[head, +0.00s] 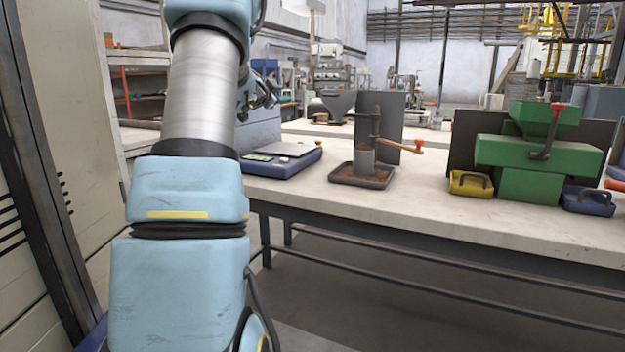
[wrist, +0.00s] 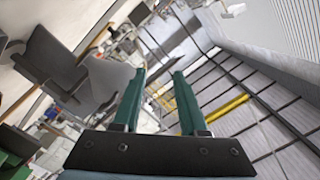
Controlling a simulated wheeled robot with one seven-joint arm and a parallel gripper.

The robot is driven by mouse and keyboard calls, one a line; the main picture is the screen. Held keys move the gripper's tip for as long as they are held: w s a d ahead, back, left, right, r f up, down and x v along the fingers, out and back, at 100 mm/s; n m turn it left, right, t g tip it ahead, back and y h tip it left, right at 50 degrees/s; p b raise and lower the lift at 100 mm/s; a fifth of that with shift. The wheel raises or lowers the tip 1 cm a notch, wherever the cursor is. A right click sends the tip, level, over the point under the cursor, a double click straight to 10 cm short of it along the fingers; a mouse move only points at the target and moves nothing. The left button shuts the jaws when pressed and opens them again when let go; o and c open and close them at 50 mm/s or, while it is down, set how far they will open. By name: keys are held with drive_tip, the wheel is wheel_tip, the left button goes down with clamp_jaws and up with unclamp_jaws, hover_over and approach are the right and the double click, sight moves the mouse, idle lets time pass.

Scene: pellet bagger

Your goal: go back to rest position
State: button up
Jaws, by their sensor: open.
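My gripper (wrist: 158,100) shows in the wrist view with its two green fingers apart and nothing between them. The wrist view looks out tilted over the workshop, and no object is near the fingertips. In the head view my blue and silver arm rises on the left side of the picture, and the gripper itself cannot be made out there.
A long table (head: 440,205) carries a blue scale (head: 283,162), a black tray (head: 347,176) under a hand press, a green machine (head: 530,150), a yellow bin (head: 470,184) and a blue bin (head: 588,200). A tall beige cabinet (head: 75,110) stands close at left.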

drive_tip(key=s+f+n+g+y, duration=0.6)
drive_tip(key=s+f+n+g, duration=0.3)
drive_tip(key=s+f, duration=1.25)
drive_tip(key=s+d+f+n+g, duration=0.2)
drive_tip(key=s+f+g, duration=0.1)
drive_tip(key=s, duration=0.9)
drive_tip(key=s+d+f+n+g, duration=0.1)
drive_tip(key=s+f+g, duration=0.2)
drive_tip(key=s, duration=1)
wheel_tip(320, 180, up, 12)
drive_tip(key=w+p, duration=0.1)
drive_tip(key=p, duration=1.1)
drive_tip(key=shift+p, duration=0.35)
drive_tip(key=shift+w+d, duration=0.1)
